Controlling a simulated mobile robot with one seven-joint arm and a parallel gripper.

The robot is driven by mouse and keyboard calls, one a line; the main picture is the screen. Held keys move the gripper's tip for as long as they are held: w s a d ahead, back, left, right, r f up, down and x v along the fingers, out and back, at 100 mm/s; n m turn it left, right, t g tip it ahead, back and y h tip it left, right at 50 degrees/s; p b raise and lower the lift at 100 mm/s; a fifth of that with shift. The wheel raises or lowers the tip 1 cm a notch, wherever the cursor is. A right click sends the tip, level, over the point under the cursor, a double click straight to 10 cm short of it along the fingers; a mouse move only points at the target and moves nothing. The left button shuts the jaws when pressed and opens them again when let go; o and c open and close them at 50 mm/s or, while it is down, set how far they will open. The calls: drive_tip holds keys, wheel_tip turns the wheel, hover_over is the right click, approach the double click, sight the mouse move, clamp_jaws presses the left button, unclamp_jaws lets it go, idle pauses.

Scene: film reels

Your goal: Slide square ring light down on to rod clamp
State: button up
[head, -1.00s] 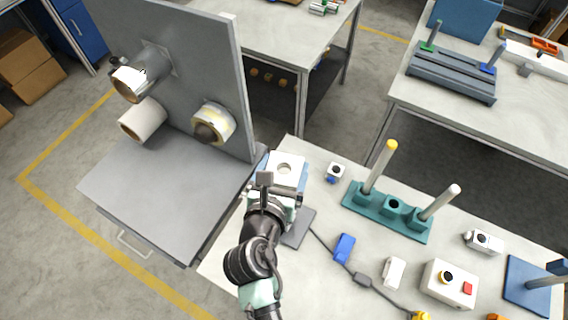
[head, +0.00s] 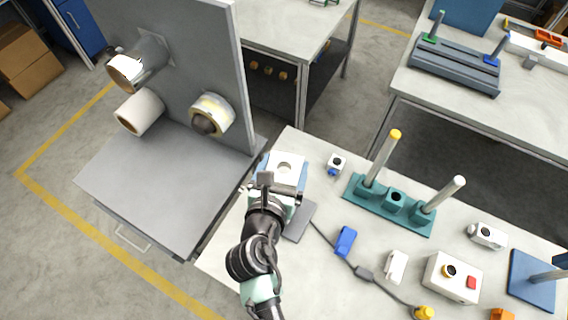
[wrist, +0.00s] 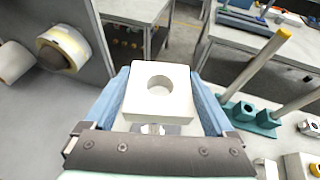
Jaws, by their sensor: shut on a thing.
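The square ring light (head: 285,163) is a white square block with a round hole through its middle. My gripper (wrist: 158,98) is shut on it, with a blue finger on its left and right sides. I cannot tell which part is the rod clamp; a small white block with a blue knob (head: 336,161) stands nearby.
A grey upright panel (head: 190,60) with several rolls on pegs stands at left. A dark pad (head: 300,222), blue block (head: 345,241) and white button box (head: 451,277) lie on the workbench (head: 320,285). A blue plate with a post (head: 530,275) stands at right.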

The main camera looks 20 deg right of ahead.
drive_tip(key=shift+f, duration=0.1)
drive_tip(key=shift+f+b, duration=1.6)
drive_tip(key=shift+f, duration=0.75)
drive_tip(key=shift+f, duration=0.1)
drive_tip(key=shift+f+b, duration=1.65)
drive_tip(key=shift+f, duration=0.8)
wheel_tip(320, 180, down, 5)
drive_tip(key=b, duration=0.3)
drive_tip(key=shift+f+b, duration=0.5)
drive_tip(key=shift+f, duration=0.05)
drive_tip(key=o, duration=1.2)
